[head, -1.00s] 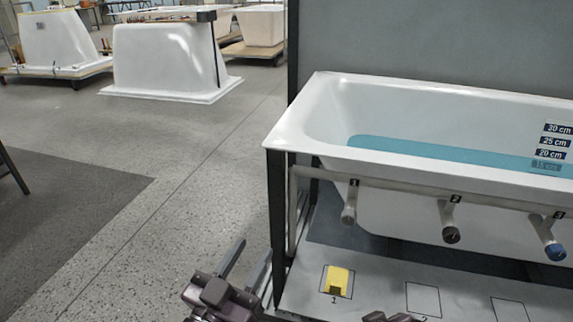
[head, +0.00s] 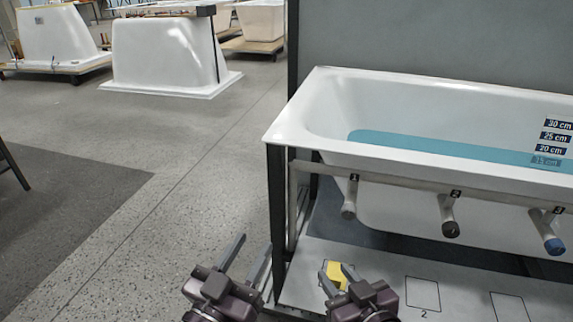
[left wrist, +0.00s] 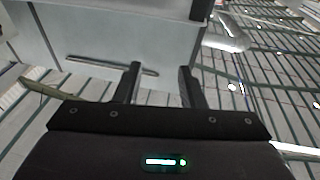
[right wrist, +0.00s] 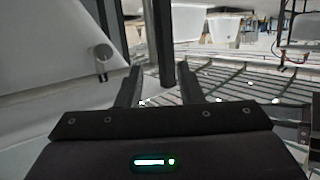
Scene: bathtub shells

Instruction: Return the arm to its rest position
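The yellow block rests on the marked square numbered 1 on the pale shelf.
A white bathtub (head: 400,175) with blue water and depth labels stands on a dark frame at right. Numbered pipe outlets (head: 350,200) hang below its rim. The shelf (head: 380,285) has more marked squares. The floor at left (head: 150,230) is clear.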

